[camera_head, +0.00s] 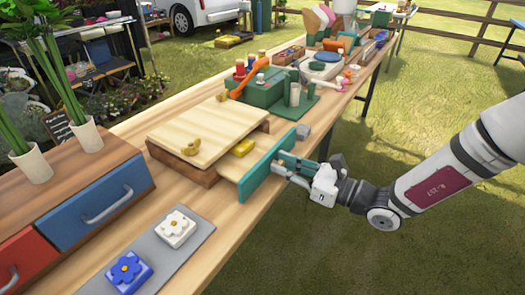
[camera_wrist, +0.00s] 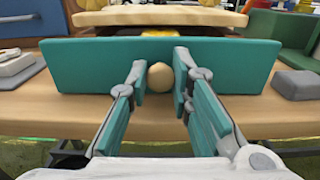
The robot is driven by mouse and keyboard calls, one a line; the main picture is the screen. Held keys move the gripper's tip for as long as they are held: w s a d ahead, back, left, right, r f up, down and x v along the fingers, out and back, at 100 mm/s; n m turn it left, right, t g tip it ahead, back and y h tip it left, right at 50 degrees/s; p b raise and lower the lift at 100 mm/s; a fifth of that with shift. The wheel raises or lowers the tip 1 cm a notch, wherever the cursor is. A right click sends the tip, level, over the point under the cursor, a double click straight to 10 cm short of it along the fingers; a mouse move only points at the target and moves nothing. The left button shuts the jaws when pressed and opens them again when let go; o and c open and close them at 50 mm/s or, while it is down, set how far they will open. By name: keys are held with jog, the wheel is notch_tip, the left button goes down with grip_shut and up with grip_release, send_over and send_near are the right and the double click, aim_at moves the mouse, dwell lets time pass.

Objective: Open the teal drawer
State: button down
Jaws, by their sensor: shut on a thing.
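The teal drawer has a flat teal front (camera_head: 256,182), which also spans the wrist view (camera_wrist: 90,62). It stands out from the wooden cabinet (camera_head: 180,168), and its pale wooden floor (camera_head: 230,168) shows with a yellow block (camera_head: 243,147) lying inside. A round pale knob (camera_wrist: 160,77) sits at the middle of the front. My gripper (camera_head: 283,163), with teal finger pads, reaches in from the right. In the wrist view my gripper (camera_wrist: 160,84) is shut on the knob, one finger on each side. The knob is hidden in the head view.
Left stands a cabinet with a blue drawer (camera_head: 98,203) and a red drawer (camera_head: 22,258). A grey mat (camera_head: 150,250) carries white and blue flower blocks. A green box (camera_head: 265,92) and a grey block (camera_head: 303,132) lie beyond the drawer. Open grass lies right of the table.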

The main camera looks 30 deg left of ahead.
jog(key=d, duration=0.3)
jog(key=d+p, duration=0.1)
jog(key=d, duration=0.1)
jog(key=shift+s+d, duration=0.2)
jog(key=shift+d, duration=0.2)
jog(key=c, duration=1.4)
grip_release()
jog(key=shift+c, duration=0.2)
jog(key=s+d, duration=0.1)
jog(key=d, duration=1.1)
